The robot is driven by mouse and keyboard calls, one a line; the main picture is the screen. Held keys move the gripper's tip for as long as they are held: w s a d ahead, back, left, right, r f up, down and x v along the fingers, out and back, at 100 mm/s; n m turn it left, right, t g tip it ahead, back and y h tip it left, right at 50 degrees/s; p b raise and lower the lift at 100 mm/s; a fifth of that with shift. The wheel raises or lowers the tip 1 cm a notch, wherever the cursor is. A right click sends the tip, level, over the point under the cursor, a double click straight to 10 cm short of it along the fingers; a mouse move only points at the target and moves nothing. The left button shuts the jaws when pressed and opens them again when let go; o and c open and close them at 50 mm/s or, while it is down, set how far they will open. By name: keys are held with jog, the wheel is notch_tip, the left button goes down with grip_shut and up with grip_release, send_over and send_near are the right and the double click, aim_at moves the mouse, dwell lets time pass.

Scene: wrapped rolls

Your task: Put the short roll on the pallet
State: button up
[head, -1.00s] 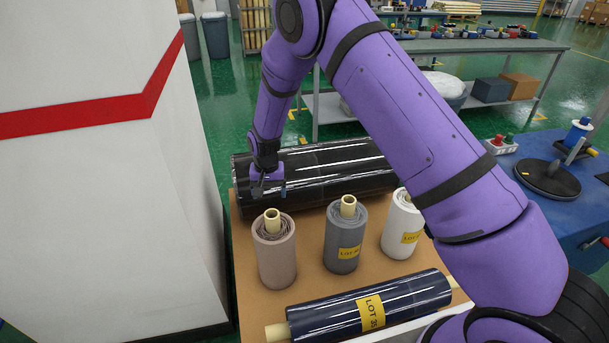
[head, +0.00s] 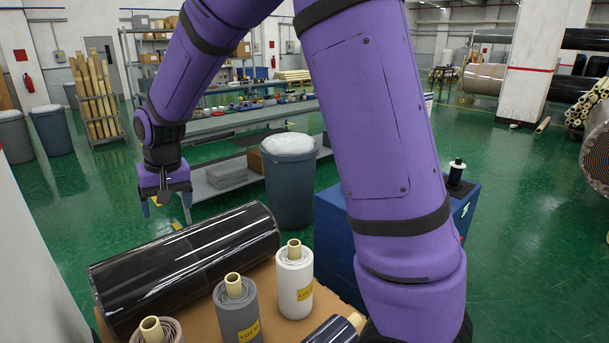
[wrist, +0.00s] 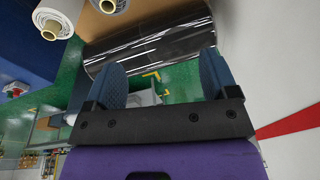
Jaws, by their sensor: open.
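Three short wrapped rolls stand upright on a brown surface: a pinkish one (head: 157,331) cut off at the bottom edge, a grey one (head: 238,308) with a yellow label, and a white one (head: 294,281). I cannot tell which is the task's short roll. The white roll (wrist: 42,22) and part of the grey roll (wrist: 108,4) also show in the wrist view. My gripper (head: 166,208) is open and empty, raised near the far left side of a long black roll (head: 185,262). In the wrist view its fingers (wrist: 160,80) are wide apart. I see no clear pallet.
A dark blue roll (head: 333,331) lies at the near edge of the brown surface (head: 262,284). A grey bin (head: 289,185) and a blue cabinet (head: 335,235) stand beyond. A workbench (head: 225,125) is behind. Open green floor (head: 500,220) lies at right.

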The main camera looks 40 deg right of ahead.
jog(key=s+d+r+t, duration=0.1)
jog(key=s+d+r, duration=0.3)
jog(key=s+r, duration=0.25)
jog(key=s+d+r+t, duration=0.1)
jog(key=s+d+r, duration=0.35)
jog(key=s, duration=0.35)
jog(key=s+d+r+n+t, duration=0.1)
jog(key=s+d+r, duration=0.1)
jog(key=s, duration=1.4)
jog(key=shift+s+d+h, duration=0.25)
jog(key=shift+d+h, duration=0.15)
jog(key=shift+d, duration=0.3)
jog(key=shift+r, duration=0.1)
